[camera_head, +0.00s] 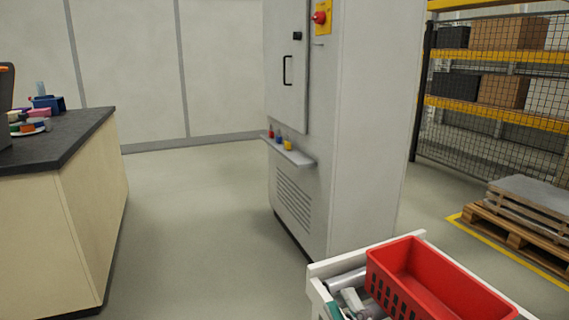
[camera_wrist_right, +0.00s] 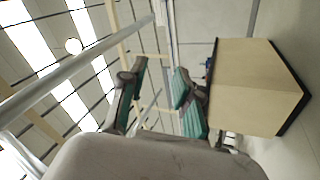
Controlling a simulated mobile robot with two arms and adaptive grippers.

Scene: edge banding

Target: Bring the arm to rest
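My right gripper (camera_head: 352,302) shows at the bottom of the head view, beside the red basket (camera_head: 440,284). Only grey links and a bit of teal are visible there. In the right wrist view my right gripper (camera_wrist_right: 158,88) has its two teal-padded fingers apart, with nothing between them. The view past the fingers holds the ceiling and, turned on its side, the wooden counter (camera_wrist_right: 255,88). My left arm and left gripper are in neither view.
The red basket sits in a white-rimmed holder (camera_head: 408,240) at the lower right. A grey cabinet (camera_head: 365,130) with a small shelf (camera_head: 290,154) stands ahead. A dark-topped counter (camera_head: 70,140) is at left. A pallet (camera_head: 510,228) and racking are at right. Open floor (camera_head: 195,225) lies between counter and cabinet.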

